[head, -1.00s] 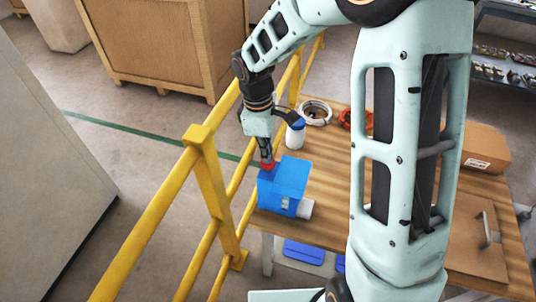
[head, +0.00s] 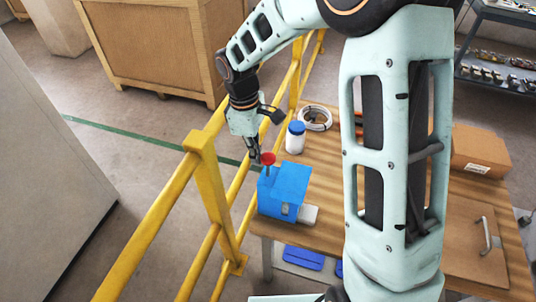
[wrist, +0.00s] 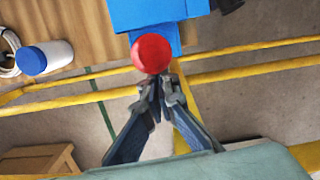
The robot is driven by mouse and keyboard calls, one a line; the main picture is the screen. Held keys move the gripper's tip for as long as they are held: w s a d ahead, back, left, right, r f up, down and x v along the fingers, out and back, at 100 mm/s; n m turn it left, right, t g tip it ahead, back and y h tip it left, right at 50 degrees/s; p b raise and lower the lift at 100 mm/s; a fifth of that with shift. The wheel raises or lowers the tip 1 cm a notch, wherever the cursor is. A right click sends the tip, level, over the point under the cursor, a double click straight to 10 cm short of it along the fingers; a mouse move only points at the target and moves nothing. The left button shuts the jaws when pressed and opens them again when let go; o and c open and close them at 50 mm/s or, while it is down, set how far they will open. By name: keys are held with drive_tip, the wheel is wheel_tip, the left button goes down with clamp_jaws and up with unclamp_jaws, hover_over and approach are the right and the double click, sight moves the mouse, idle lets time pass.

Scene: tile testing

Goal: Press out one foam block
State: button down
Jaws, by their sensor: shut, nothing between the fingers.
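A blue box-shaped press (head: 284,189) stands at the left end of the wooden table. A red round knob (head: 268,158) rises on a stem from its back left corner; the red knob also shows in the wrist view (wrist: 152,53), large and close. My gripper (head: 254,159) is shut and empty, just left of the red knob in the head view. In the wrist view its fingertips (wrist: 160,80) are close below the knob; I cannot tell whether they touch it. A small pale piece (head: 308,215), possibly a foam block or tray, sits at the press's right foot.
A white bottle with a blue lid (head: 295,138) and a coil of cable (head: 315,118) stand behind the press. A yellow railing (head: 205,170) runs close along the left. A cardboard box (head: 480,152) is at the right. Blue bins (head: 303,259) lie below the table.

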wheel_tip(320, 180, up, 11)
drive_tip(key=a, duration=0.1)
drive_tip(key=shift+w, duration=0.15)
drive_tip(key=shift+w, duration=0.1)
idle(1.2)
